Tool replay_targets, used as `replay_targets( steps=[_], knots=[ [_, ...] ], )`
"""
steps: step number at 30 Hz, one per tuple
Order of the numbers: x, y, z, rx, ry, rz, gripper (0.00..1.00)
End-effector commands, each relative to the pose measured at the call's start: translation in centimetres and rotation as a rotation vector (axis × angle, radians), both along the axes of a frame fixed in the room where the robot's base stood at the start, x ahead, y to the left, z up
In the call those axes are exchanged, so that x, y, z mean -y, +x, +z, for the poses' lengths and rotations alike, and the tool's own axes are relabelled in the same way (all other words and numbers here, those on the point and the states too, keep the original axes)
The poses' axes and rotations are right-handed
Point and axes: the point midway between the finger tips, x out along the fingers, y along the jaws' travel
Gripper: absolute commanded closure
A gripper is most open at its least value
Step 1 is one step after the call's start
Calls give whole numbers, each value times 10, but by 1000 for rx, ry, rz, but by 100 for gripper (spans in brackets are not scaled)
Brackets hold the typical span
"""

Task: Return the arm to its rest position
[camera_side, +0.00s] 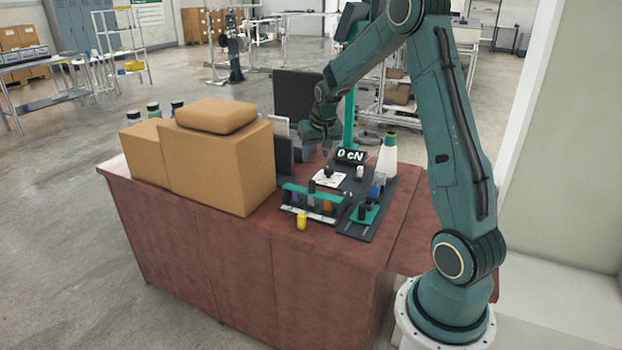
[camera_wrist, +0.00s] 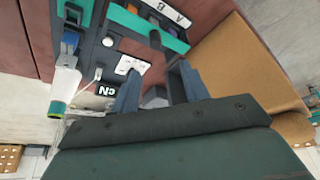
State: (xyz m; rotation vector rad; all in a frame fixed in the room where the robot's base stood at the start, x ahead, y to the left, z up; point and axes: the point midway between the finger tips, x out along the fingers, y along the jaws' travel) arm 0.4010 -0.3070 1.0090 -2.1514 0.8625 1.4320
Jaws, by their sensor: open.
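My arm reaches up and over the red-brown workbench (camera_side: 235,265). My gripper (camera_side: 318,131) hangs above the back of the bench, left of the green post. In the wrist view my gripper (camera_wrist: 160,85) shows two grey fingers spread apart, with nothing held between them. Below it is a dark fixture board (camera_side: 355,228) with a "0 cN" display (camera_side: 351,155), a small white plate (camera_side: 330,179) and a green-topped rack (camera_side: 312,196) holding coloured pieces. The fixture is a little apart from the gripper.
Cardboard boxes (camera_side: 225,165) stand on the left of the bench. A dark monitor-like panel (camera_side: 298,95) stands behind them. A white cone with a green top (camera_side: 387,155) stands right of the display. A yellow piece (camera_side: 301,220) lies at the front. Air above the bench front is clear.

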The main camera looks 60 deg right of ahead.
Motion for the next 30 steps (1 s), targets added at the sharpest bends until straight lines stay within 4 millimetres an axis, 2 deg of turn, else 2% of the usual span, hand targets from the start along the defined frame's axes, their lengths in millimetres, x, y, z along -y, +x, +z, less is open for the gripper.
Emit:
replay_targets(
  steps=[8, 14, 21, 30],
  knots=[
    [-56, -5, 46, 16, -8, 103, 55],
    [-107, -21, 80, 27, -13, 198, 55],
    [-165, -51, 112, 41, -18, 313, 55],
    [-226, -100, 136, 58, -24, 457, 55]
  ],
)
